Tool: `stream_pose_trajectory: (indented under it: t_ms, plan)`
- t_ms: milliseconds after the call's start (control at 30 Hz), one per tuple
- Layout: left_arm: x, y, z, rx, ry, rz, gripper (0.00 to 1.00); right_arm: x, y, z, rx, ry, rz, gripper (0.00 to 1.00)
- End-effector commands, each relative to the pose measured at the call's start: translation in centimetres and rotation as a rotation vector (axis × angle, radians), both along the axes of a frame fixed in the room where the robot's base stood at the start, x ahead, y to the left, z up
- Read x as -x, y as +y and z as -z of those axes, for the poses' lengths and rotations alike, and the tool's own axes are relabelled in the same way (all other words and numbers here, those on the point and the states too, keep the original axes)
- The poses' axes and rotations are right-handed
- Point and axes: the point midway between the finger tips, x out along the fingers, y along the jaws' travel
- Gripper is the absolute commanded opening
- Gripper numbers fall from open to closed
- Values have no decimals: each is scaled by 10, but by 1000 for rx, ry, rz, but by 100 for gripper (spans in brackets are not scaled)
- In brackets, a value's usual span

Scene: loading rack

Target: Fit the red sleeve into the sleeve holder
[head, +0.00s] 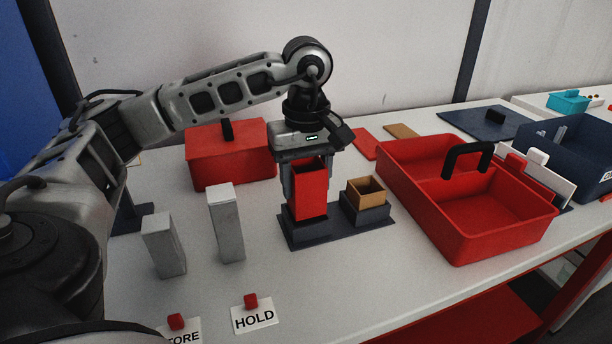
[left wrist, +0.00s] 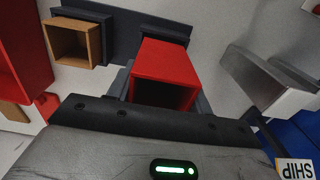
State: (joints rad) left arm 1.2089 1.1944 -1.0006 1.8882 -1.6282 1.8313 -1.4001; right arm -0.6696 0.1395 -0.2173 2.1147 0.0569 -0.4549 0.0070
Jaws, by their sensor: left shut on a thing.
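The red sleeve (head: 309,194) is an upright, open-topped square tube. My left gripper (head: 306,179) is shut on it from above, with a finger on either side. The sleeve holder (head: 333,234) is a dark base with two square sockets. The sleeve's lower end is at the mouth of the left socket (head: 306,232); I cannot tell how far inside it is. A tan sleeve (head: 367,192) stands in the right socket. In the left wrist view, the red sleeve (left wrist: 165,62) lines up over its socket, and the tan sleeve (left wrist: 72,44) is at upper left. My right gripper is not in view.
Two grey blocks (head: 226,225) (head: 163,246) stand left of the holder. A red lidded box (head: 228,160) is behind. A red tray with a black handle (head: 480,246) is close on the right. A HOLD card (head: 254,317) lies in front. Bare table lies in front of the holder.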

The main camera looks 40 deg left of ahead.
Motion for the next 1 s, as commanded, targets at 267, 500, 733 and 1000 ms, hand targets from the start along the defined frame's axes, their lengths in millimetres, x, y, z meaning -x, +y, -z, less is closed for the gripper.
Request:
stream_pose_trajectory:
  t_ms: [267,500,733,1000]
  plan:
    - [0,0,24,1,0,1,28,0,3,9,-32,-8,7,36]
    - [0,0,32,1,0,1,28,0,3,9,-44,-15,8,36]
    - [0,0,33,0,-1,1,28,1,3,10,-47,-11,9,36]
    - [0,0,33,0,0,1,76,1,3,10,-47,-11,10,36]
